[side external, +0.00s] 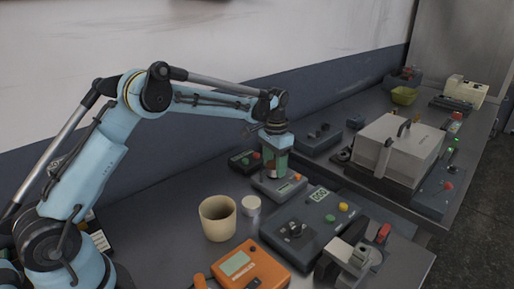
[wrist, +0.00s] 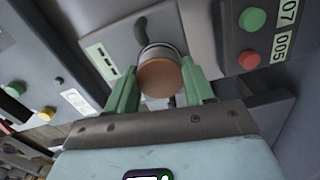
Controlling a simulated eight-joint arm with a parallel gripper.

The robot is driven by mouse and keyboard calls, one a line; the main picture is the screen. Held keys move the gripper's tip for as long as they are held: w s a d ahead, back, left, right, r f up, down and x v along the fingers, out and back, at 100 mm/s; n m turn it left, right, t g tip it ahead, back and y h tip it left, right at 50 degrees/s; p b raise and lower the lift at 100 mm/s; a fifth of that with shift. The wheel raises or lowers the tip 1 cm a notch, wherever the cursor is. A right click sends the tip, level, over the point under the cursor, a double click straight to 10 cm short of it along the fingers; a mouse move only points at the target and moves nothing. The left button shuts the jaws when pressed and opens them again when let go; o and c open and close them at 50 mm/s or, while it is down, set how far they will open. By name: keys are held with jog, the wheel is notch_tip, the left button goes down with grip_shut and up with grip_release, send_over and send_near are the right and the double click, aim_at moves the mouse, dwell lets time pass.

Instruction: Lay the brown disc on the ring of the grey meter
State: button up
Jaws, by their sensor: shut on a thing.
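My gripper (side external: 276,168) points down over the grey meter (side external: 280,187), a small light-grey box, in the side view. In the wrist view my green fingers (wrist: 160,90) are shut on the brown disc (wrist: 160,78), with one finger on each side. The pale ring (wrist: 156,51) on the grey meter (wrist: 118,42) shows just behind the disc. The disc is right at the ring and hides part of it. I cannot tell whether the two touch. In the side view the disc is mostly hidden by my fingers.
A dark box with green and red buttons (side external: 243,161) stands close behind the meter. A dark box with a display (side external: 310,222) stands in front to the right. A beige cup (side external: 217,218), a white-lidded jar (side external: 251,205) and an orange meter (side external: 250,268) stand nearer. Free bench is left of the cup.

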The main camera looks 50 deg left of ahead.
aim_at(274, 164)
jog(key=shift+f, duration=0.3)
jog(key=o, duration=1.2)
jog(key=shift+r, duration=0.1)
jog(key=s+d+r+t, duration=0.15)
jog(key=s+r, duration=0.25)
jog(key=r, duration=1.2)
jog(key=s+d+f+t, duration=0.1)
jog(key=s+f+t, duration=0.1)
jog(key=s, duration=0.4)
jog(key=s+d+f+n+t, duration=0.1)
jog(key=s, duration=0.6)
jog(key=s+d+f+t, duration=0.1)
jog(key=s+f+t, duration=0.1)
jog(key=s, duration=0.4)
jog(key=shift+s+d+f+n+t, duration=0.1)
jog(key=shift+s+f+n+t, duration=0.2)
jog(key=shift+f+n+t, duration=0.1)
